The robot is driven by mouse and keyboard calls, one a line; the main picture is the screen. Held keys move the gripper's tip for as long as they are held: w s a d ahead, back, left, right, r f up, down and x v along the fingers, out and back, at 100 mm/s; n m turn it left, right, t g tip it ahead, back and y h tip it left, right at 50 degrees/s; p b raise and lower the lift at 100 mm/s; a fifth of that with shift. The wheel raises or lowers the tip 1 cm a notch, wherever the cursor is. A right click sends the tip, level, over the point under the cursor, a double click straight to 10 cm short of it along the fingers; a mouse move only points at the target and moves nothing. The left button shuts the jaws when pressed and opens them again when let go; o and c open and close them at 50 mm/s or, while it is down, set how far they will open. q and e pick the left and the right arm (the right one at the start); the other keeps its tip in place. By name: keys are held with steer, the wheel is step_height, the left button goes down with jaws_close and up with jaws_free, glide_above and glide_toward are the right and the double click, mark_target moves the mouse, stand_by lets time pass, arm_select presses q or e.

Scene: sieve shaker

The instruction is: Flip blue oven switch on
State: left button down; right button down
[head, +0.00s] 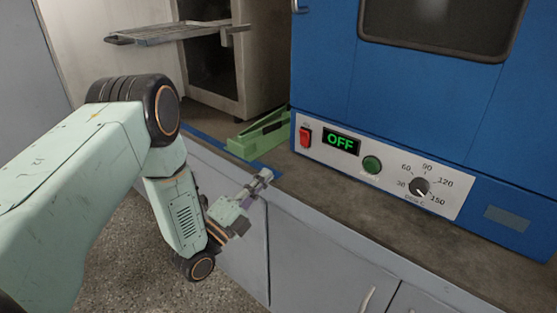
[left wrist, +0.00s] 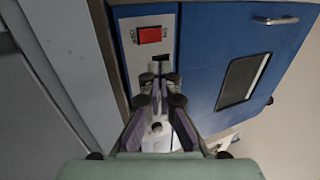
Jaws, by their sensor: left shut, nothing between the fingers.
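The blue oven (head: 430,90) stands on the counter at the right of the head view. Its red rocker switch (head: 305,137) is at the left end of the white control panel, and the display (head: 340,141) beside it reads OFF in green. My left gripper (head: 264,177) is shut and empty, in front of the counter edge, lower left of the switch and apart from it. In the left wrist view the red switch (left wrist: 152,35) lies beyond the closed fingertips (left wrist: 160,76). My right gripper is not in view.
A green button (head: 371,164) and a round temperature dial (head: 419,187) are on the same panel. A green object (head: 258,138) lies on the counter left of the oven. A second oven with an open door and rack (head: 175,33) stands behind. Grey cabinets (head: 320,255) are below the counter.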

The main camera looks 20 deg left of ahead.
mark_target(303, 134)
arm_select(q)
steer(key=b+x, duration=0.2)
steer(key=x, duration=1.1)
steer(key=shift+a+f, duration=0.1)
steer(key=shift+w, duration=0.1)
steer(key=shift+w+r+g+p, duration=0.3)
steer(key=shift+r+p, duration=0.2)
steer(key=shift+p, duration=0.25)
steer(key=shift+s+f, duration=0.1)
steer(key=shift+f, duration=0.25)
